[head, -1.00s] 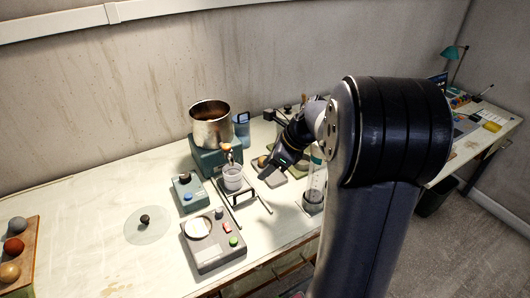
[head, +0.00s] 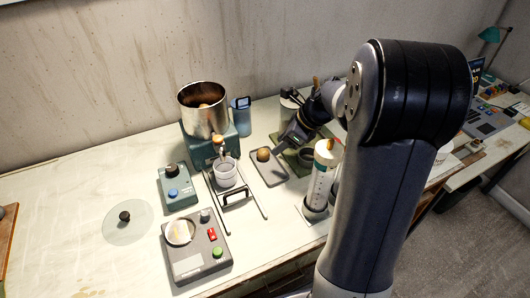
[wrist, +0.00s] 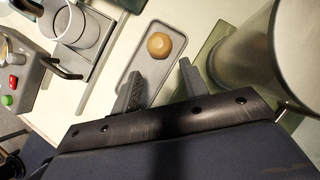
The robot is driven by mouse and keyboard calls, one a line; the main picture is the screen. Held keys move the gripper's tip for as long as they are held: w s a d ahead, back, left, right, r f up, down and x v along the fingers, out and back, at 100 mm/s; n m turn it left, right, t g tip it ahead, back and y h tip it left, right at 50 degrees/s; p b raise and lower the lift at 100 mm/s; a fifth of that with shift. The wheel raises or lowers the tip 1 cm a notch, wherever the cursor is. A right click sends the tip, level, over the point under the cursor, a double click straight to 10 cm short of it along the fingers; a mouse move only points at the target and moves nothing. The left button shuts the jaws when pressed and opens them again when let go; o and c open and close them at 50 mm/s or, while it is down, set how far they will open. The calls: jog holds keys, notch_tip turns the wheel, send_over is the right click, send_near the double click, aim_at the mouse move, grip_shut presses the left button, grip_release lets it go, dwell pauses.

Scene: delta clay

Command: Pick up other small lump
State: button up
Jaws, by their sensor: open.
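A small round tan lump (head: 263,154) lies on a narrow grey tray (head: 272,174) on the bench. It also shows in the wrist view (wrist: 159,45), towards the far end of the tray. My gripper (wrist: 160,82) is open and empty, with its two fingers apart and pointing towards the tray. The lump is beyond the fingertips and not between them. In the head view my gripper (head: 291,137) is just right of the lump, its fingertips hard to make out. Another tan lump-like thing (head: 205,104) shows inside the metal pot.
The metal pot (head: 196,118) stands on a teal base behind a white cup (head: 225,174) on a wire stand. A clear cylinder (head: 320,180) stands close right of the tray. A grey scale (head: 195,252) and a glass disc (head: 126,222) are at left. The left bench is mostly clear.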

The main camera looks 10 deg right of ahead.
aim_at(261, 157)
jog(key=shift+w+a+r+x, duration=0.1)
jog(key=shift+w+x, duration=0.05)
jog(key=shift+x, duration=1.6)
jog(key=shift+w+a+r+x, duration=0.1)
jog(key=shift+a+x, duration=0.05)
jog(key=shift+x, duration=1.6)
jog(key=shift+c, duration=0.5)
jog(key=c, duration=0.5)
jog(key=shift+r+p, duration=0.15)
jog(key=shift+p, duration=0.15)
